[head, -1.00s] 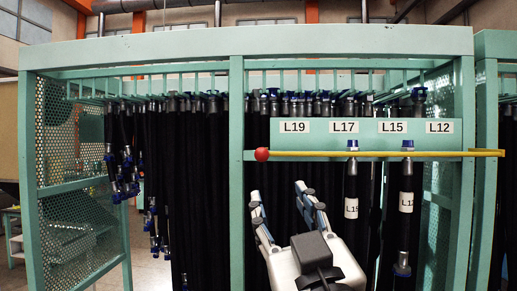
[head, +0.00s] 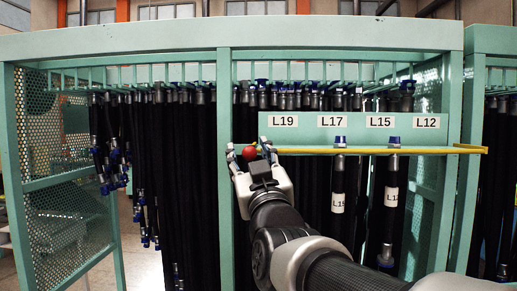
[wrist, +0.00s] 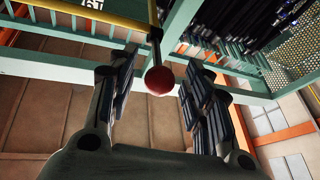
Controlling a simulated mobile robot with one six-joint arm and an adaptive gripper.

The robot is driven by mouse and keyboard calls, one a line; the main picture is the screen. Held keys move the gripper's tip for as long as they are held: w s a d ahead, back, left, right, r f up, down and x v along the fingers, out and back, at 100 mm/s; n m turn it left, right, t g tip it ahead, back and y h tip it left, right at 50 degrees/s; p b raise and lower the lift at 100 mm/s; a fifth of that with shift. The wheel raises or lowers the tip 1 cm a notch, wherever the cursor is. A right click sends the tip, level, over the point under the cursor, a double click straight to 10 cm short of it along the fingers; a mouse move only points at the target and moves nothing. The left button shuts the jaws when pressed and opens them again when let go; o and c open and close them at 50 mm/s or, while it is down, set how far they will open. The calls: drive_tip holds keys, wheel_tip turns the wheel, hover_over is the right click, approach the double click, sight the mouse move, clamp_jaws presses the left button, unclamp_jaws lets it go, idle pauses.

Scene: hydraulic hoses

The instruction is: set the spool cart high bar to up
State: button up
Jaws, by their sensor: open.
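The high bar (head: 365,151) is a yellow bar lying level across the front of the green spool cart (head: 345,38), just below the label plate. Its left end carries a red ball knob (head: 249,153). My gripper (head: 249,150) is at that knob, coming from below, with one finger on each side. In the wrist view the red knob (wrist: 159,80) sits between the tips of my open gripper (wrist: 160,75), with gaps visible on both sides. The yellow bar (wrist: 100,14) runs off to the upper left there.
Black hoses (head: 180,190) hang inside the cart. Two labelled hoses (head: 338,190) hang at the bar, right of my gripper. A green upright (head: 224,200) stands just left of my gripper. The plate (head: 305,132) carries labels L19, L17, L15 and L12.

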drive_tip(key=shift+w+a+r, duration=0.1)
drive_tip(key=shift+w+r, duration=0.05)
drive_tip(key=shift+w, duration=0.2)
drive_tip(key=shift+c, duration=0.2)
clamp_jaws()
idle(0.5)
